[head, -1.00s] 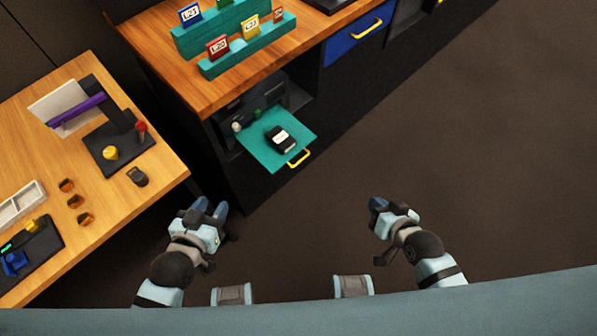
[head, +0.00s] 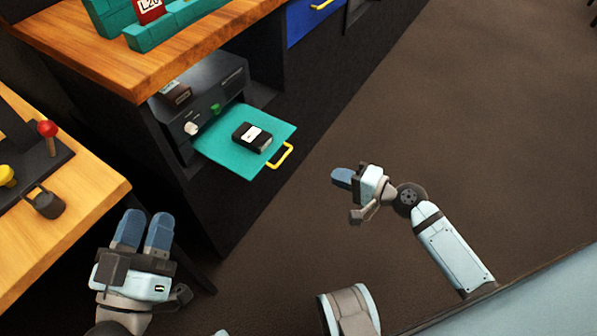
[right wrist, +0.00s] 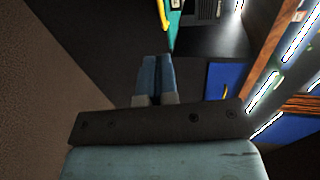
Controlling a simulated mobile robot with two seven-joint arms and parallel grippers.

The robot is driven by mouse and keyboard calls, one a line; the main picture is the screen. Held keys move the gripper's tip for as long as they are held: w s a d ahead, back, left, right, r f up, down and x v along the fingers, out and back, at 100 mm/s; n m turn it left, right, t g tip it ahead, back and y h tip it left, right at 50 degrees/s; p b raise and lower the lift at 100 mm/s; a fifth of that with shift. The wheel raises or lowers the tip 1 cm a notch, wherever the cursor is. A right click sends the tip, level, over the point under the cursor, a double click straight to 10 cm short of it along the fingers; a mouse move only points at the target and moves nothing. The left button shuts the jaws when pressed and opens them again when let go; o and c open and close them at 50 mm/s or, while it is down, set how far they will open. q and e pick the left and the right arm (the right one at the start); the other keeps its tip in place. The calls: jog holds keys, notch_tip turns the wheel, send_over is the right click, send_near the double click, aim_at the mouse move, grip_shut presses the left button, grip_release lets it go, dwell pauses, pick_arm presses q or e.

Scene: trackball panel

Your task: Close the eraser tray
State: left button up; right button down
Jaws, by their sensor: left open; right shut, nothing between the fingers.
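The eraser tray (head: 232,139) is a teal tray pulled out of a dark unit under the wooden counter in the head view. A black eraser with a white label (head: 252,137) lies on it. A yellow handle (head: 281,156) is on its front edge. In the right wrist view, part of the yellow handle (right wrist: 162,15) and the teal tray edge (right wrist: 174,30) show at the top. My right gripper (head: 341,178) is shut and empty, right of the handle and apart from it; its fingers show in the right wrist view (right wrist: 153,75). My left gripper (head: 143,232) is open and empty, below the tray.
The dark unit (head: 215,92) has a white knob (head: 191,128) and a green knob (head: 215,108). The wooden counter (head: 170,55) overhangs it. A wooden table (head: 75,215) stands at left near my left gripper. A blue drawer (head: 305,25) is further back. Open floor lies at right.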

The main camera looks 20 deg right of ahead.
pick_arm(q)
jog(key=shift+g, duration=0.9)
jog(key=f+b, duration=0.2)
jog(key=f, duration=0.2)
jog(key=shift+w+d+b, duration=0.15)
jog(key=shift+d+b, duration=0.1)
jog(key=shift+b, duration=0.15)
pick_arm(e)
jog(key=x, duration=1.3)
jog(key=shift+w+a, duration=0.2)
jog(key=shift+w, duration=0.05)
jog(key=shift+w+f, duration=0.1)
